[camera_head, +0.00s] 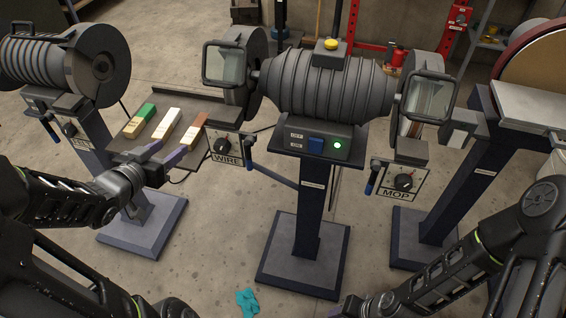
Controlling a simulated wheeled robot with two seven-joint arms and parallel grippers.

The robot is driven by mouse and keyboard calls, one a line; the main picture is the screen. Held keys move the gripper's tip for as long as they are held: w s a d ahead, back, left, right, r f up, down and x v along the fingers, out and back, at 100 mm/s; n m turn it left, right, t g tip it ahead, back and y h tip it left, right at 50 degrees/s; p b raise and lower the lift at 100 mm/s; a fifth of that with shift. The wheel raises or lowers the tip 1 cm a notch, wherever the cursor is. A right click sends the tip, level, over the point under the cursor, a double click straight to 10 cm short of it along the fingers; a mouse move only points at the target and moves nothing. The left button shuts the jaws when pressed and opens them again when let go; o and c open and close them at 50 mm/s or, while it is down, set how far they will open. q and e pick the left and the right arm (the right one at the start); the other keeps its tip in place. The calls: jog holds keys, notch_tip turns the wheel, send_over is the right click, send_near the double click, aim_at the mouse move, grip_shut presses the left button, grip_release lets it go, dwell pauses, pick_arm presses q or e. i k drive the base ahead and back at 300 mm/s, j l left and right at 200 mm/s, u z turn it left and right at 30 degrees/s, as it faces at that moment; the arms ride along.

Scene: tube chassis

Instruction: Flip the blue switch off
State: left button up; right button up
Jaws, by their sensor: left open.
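The blue switch (316,144) sits on the front panel of the middle grinder (322,84), beside small OFF and ON labels. A round green light (338,145) just right of it is lit. Which way the switch is tilted is too small to tell. My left gripper (163,153) is open and empty, with purple-grey fingers, in front of the tray left of the grinder. It is well to the left of the switch and apart from it. My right gripper (347,306) shows only partly at the bottom edge, below the grinder's pedestal; its jaws are not clear.
A tray (190,98) holds green, white and brown bars near my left gripper. WIRE (227,148) and MOP (404,181) dial boxes flank the switch. Another grinder (62,62) stands left, a disc machine (537,62) right. A teal cloth (247,302) lies on the floor.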

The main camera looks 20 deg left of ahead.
aim_at(316, 145)
jog(key=l, duration=1.7)
jog(key=k, duration=0.05)
